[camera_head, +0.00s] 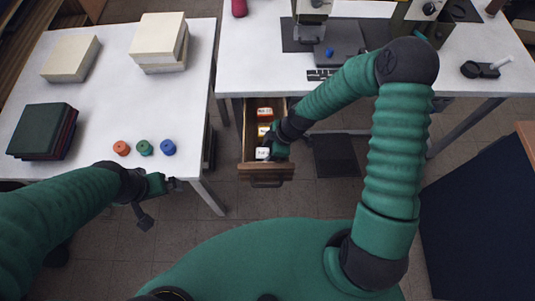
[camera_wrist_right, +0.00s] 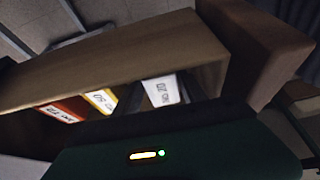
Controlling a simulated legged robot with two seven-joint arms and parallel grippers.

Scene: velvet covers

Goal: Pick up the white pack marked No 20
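The white pack marked No 20 (camera_head: 262,153) stands at the near end of an open wooden drawer; it also shows in the right wrist view (camera_wrist_right: 161,91). My right gripper (camera_head: 277,149) reaches down into the drawer at the pack. In the right wrist view its dark fingers (camera_wrist_right: 163,93) lie on either side of the pack. I cannot tell whether they touch it. My left gripper (camera_head: 160,200) is open and empty, beside the right edge of the left table, away from the drawer.
The drawer (camera_head: 268,172) also holds a yellow-and-white pack (camera_head: 263,131) and a red-and-white pack (camera_head: 264,114) behind. The drawer walls are close around my right gripper. The left table (camera_head: 100,95) carries books, boxes and three coloured discs. A microscope stands on the right table (camera_head: 450,70).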

